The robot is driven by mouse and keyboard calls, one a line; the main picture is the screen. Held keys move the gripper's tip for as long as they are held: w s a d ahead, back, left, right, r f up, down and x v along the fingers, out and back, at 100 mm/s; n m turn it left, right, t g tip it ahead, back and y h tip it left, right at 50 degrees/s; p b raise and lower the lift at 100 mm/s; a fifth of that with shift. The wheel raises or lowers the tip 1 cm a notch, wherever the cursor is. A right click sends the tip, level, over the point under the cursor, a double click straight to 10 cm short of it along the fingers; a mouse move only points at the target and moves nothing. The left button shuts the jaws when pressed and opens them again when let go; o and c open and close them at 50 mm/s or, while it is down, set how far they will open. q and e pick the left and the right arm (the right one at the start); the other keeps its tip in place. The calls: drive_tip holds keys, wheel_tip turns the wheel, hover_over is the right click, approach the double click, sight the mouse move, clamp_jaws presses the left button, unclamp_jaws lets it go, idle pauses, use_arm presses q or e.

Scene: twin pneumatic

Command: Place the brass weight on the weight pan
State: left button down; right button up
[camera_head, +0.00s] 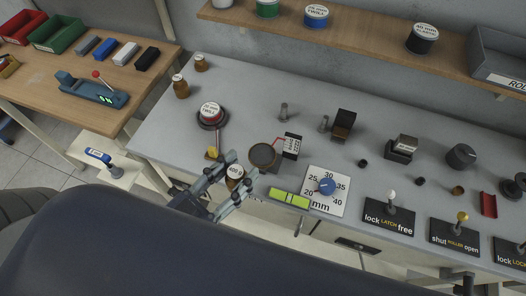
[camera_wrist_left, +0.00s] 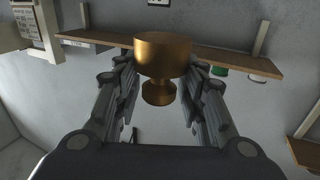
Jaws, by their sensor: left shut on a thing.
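The brass weight (camera_head: 235,172) is between the fingers of my left gripper (camera_head: 240,184), its labelled top facing up in the head view. In the left wrist view the brass weight (camera_wrist_left: 162,55) shows a wide cylinder above a narrow neck and a small knob, with the fingers of the left gripper (camera_wrist_left: 162,95) on both sides. The gripper is shut on it near the table's front edge. A dark round pan with a brassy rim (camera_head: 263,155), which looks like the weight pan, is just up and right of the weight and looks empty. My right gripper is not in view.
A small scale plate (camera_head: 291,145) stands right of the pan. A green level (camera_head: 290,198) and a dial card (camera_head: 327,203) lie to the right. Two other brass weights (camera_head: 181,87) (camera_head: 200,63) stand at the back left.

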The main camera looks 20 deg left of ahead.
use_arm(q)
drive_tip(key=w, duration=0.1)
drive_tip(key=w+p, duration=0.2)
drive_tip(key=shift+d+r, duration=0.15)
drive_tip(key=shift+d, duration=0.1)
drive_tip(key=w, duration=0.2)
drive_tip(key=w+p, duration=0.1)
drive_tip(key=w, duration=0.1)
drive_tip(key=w+d+p, duration=0.1)
drive_tip(key=w, duration=0.1)
drive_tip(key=shift+w+f, duration=0.1)
drive_tip(key=shift+f, duration=0.3)
drive_tip(key=shift+w+d+f, duration=0.1)
drive_tip(key=shift+w+f, duration=0.05)
drive_tip(key=shift+w, duration=0.3)
drive_tip(key=shift+w+p, duration=0.3)
wheel_tip(320, 180, down, 3)
drive_tip(key=shift+f, duration=0.25)
drive_tip(key=shift+d, duration=0.1)
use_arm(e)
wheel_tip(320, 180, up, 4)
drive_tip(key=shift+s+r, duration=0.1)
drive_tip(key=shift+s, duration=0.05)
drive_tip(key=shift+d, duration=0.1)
